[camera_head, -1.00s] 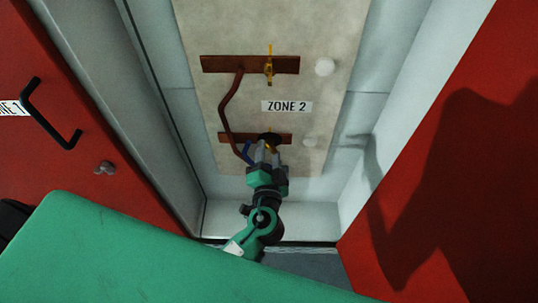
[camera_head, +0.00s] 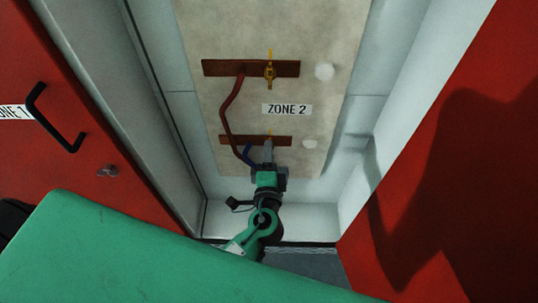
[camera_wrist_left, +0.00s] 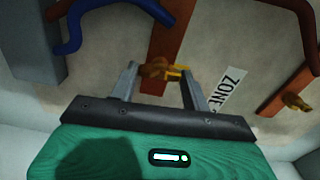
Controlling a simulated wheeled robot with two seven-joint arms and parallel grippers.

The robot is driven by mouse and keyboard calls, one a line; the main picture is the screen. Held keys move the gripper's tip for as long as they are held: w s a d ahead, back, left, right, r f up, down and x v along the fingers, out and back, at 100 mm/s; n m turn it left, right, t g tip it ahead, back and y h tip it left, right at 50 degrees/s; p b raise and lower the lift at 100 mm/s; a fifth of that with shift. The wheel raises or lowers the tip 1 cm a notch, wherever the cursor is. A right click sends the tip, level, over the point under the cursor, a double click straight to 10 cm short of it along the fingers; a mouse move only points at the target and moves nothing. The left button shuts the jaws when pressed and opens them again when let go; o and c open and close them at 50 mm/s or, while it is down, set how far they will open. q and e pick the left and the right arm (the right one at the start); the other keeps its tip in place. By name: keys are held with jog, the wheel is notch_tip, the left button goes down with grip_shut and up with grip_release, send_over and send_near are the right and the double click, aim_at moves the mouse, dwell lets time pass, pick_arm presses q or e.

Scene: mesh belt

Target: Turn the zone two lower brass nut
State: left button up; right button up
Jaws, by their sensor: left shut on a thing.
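The zone two lower brass nut sits on the lower copper-brown bar (camera_head: 232,140), under the ZONE 2 label (camera_head: 287,109). In the head view my left gripper (camera_head: 268,147) mostly covers it. In the left wrist view the lower brass nut (camera_wrist_left: 155,70) shows between the two grey fingers of my left gripper (camera_wrist_left: 160,75), which is shut on it. The fingers point up at the panel, and their exact contact points are hard to see. The upper brass nut (camera_head: 270,72) stands on the upper bar (camera_head: 222,66), clear of the gripper. My right gripper is not in view.
A brown pipe (camera_head: 226,108) joins the two bars at the left. A blue handle or pipe (camera_head: 249,155) lies close to the left of my gripper. White round knobs (camera_head: 324,71) are at the right. Red doors (camera_head: 85,110) flank the narrow recess on both sides.

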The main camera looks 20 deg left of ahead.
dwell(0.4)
pick_arm(q)
jog(key=o, duration=1)
jog(key=b+v, duration=0.4)
jog(key=v, duration=1)
jog(key=shift+b, duration=0.4)
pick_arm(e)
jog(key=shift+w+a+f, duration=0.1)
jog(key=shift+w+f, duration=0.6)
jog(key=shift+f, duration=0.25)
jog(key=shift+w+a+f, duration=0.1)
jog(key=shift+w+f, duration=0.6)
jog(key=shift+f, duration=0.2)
pick_arm(q)
jog(key=shift+w, duration=0.1)
